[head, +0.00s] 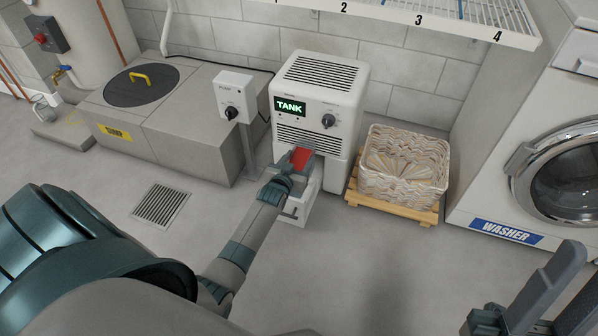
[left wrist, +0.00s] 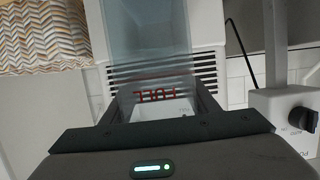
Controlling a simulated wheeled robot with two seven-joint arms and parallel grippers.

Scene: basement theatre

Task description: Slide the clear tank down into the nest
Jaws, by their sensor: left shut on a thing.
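The white dehumidifier (head: 318,100) stands against the wall with a lit "TANK" display. My left gripper (head: 297,170) is at its lower front, shut on the clear tank. In the left wrist view the tank (left wrist: 145,30) is a bluish see-through body extending away from my left gripper (left wrist: 158,105), with red "FULL" lettering between the fingers. In the head view the gripper mostly hides the tank. A pale white part (head: 297,208) shows low at the machine's foot; I cannot tell how the tank meets the nest. My right gripper (head: 545,300) is open and empty at lower right.
A woven basket (head: 405,170) on a wooden pallet (head: 393,210) stands right of the dehumidifier, and a washer (head: 545,170) beyond it. A switch box (head: 235,97) on a post and a sump block (head: 165,120) stand left. Floor in front is clear around a drain grate (head: 160,205).

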